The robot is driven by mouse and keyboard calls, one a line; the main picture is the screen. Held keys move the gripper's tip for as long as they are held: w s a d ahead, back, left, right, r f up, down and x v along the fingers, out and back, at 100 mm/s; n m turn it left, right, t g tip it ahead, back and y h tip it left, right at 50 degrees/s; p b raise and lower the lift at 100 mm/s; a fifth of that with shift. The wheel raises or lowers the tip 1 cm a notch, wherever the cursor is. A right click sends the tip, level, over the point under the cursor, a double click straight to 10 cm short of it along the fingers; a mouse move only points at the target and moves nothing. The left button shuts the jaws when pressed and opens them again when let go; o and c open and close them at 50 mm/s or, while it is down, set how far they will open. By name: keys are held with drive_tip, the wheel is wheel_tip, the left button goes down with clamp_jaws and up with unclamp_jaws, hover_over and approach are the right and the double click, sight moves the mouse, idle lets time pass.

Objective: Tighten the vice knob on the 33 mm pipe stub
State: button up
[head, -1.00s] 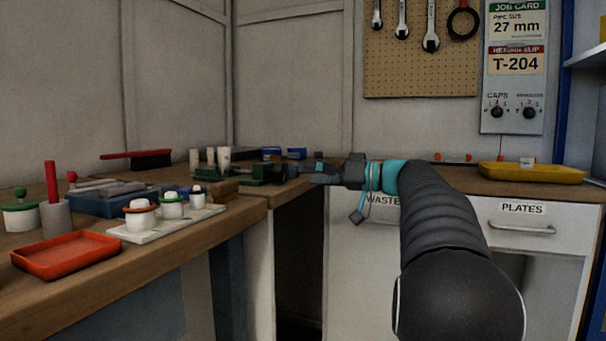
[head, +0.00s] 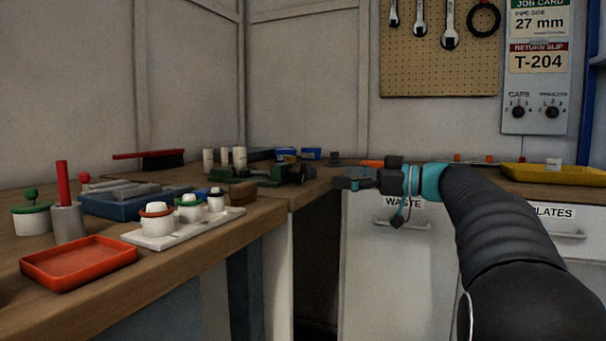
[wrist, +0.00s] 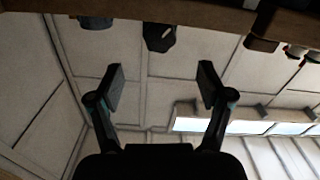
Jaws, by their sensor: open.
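The green vice (head: 268,178) stands on the left bench near the corner, with dark parts at its right end. Whether a pipe stub is clamped in it cannot be made out. My gripper (head: 345,180) is to the right of the vice, apart from it, with its fingers towards it. In the wrist view my gripper (wrist: 161,85) is open with nothing between its fingers. A dark, rounded, knob-like part (wrist: 160,37) shows just beyond the fingertips, roughly centred between them, at the bench edge; it may be the vice knob.
White pipe pieces (head: 224,157) stand behind the vice. A blue tray (head: 110,204), white cap board (head: 160,236) and red tray (head: 80,262) lie on the left bench. A yellow tray (head: 560,177) is on the right counter. The job card (head: 540,22) reads 27 mm.

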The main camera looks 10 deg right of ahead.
sight(304, 174)
drive_tip(key=x, duration=1.1)
drive_tip(key=shift+a+p, duration=0.15)
drive_tip(key=shift+p, duration=0.2)
drive_tip(key=c, duration=1.2)
